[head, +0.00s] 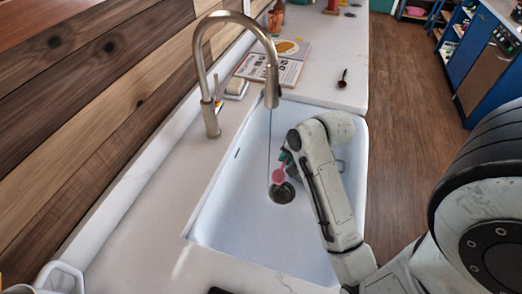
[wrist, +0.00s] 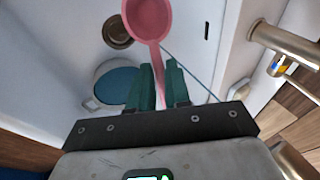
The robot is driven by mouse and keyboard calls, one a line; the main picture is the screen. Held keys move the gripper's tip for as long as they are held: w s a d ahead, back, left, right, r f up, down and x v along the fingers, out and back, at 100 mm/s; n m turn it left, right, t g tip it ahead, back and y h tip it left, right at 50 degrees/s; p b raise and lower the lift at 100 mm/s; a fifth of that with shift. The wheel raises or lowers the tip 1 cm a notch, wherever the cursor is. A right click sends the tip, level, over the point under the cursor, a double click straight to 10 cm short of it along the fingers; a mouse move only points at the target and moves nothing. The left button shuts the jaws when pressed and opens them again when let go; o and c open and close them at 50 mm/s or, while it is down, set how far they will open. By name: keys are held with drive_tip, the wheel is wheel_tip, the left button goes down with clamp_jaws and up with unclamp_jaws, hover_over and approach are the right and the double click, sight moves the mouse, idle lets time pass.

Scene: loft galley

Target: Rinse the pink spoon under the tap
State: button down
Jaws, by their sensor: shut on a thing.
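The pink spoon (head: 278,176) is over the sink, its bowl near the drain in the head view. My gripper (head: 287,158) is shut on its handle; in the wrist view the teal fingers (wrist: 160,88) clasp the handle and the pink bowl (wrist: 150,18) points away. The brushed-metal tap (head: 237,22) arches over the white sink (head: 231,185). A thin stream of water (head: 269,140) falls from it, passing close beside the bowl. I cannot tell whether the water touches the spoon. My arm hides part of the sink.
A round blue-bottomed pan (wrist: 118,82) lies in the sink, mostly behind my arm in the head view. The drain (head: 282,193) is open to view.

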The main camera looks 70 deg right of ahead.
idle(0.4)
drive_tip(key=s+a+r, duration=0.1)
drive_tip(key=s+r, duration=0.3)
drive_tip(key=shift+s+a, duration=0.3)
drive_tip(key=shift+a, duration=0.1)
idle(0.5)
